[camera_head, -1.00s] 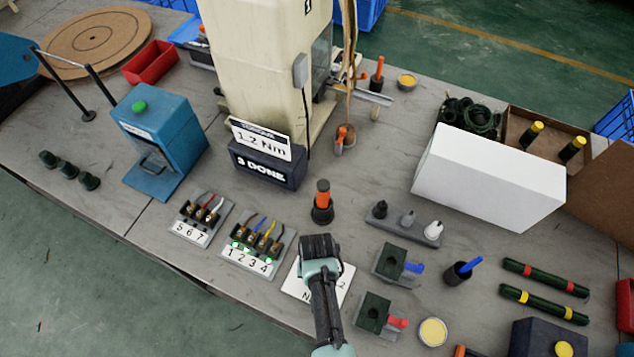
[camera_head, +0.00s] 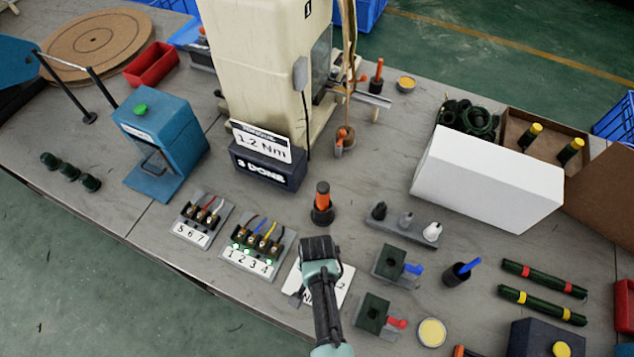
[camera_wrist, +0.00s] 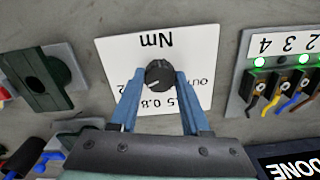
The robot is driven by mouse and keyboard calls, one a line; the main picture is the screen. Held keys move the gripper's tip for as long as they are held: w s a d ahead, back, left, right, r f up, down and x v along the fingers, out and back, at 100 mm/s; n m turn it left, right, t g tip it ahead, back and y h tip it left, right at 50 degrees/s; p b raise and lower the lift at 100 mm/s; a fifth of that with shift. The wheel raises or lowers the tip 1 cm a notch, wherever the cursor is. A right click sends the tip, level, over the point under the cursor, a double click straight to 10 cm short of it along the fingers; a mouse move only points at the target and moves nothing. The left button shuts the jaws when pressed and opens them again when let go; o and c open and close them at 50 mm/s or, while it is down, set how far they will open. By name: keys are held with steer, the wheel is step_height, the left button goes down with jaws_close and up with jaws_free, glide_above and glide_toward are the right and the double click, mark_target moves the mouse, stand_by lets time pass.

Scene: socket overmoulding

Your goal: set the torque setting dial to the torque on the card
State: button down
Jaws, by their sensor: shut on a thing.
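The torque dial (camera_wrist: 160,75) is a round black knob with a pale pointer line, standing on a white scale plate (camera_wrist: 205,45). In the wrist view the plate reads upside down, with "Nm" and part of a number row including 0.8; the rest is hidden. My gripper (camera_wrist: 158,82) has its two blue fingers shut on the knob, one on each side. In the head view my gripper (camera_head: 320,265) hides the knob and part of the plate (camera_head: 342,278). The card (camera_head: 262,142) reads "1.2 Nm" and stands on a dark block marked "3 DONE" (camera_head: 265,173).
Left of the plate are two terminal blocks, 1 to 4 (camera_head: 243,263), with green lights, and 5 to 7 (camera_head: 190,235). Right of it are two green fixtures with blue (camera_head: 388,262) and red (camera_head: 372,313) handles. An orange-handled driver (camera_head: 322,200) stands behind.

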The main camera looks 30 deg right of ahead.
stand_by(0.3)
steer(key=shift+c, duration=1.9)
jaws_free()
step_height(320, 180, up, 13)
steer(key=shift+p, duration=0.35)
steer(key=shift+w, duration=0.1)
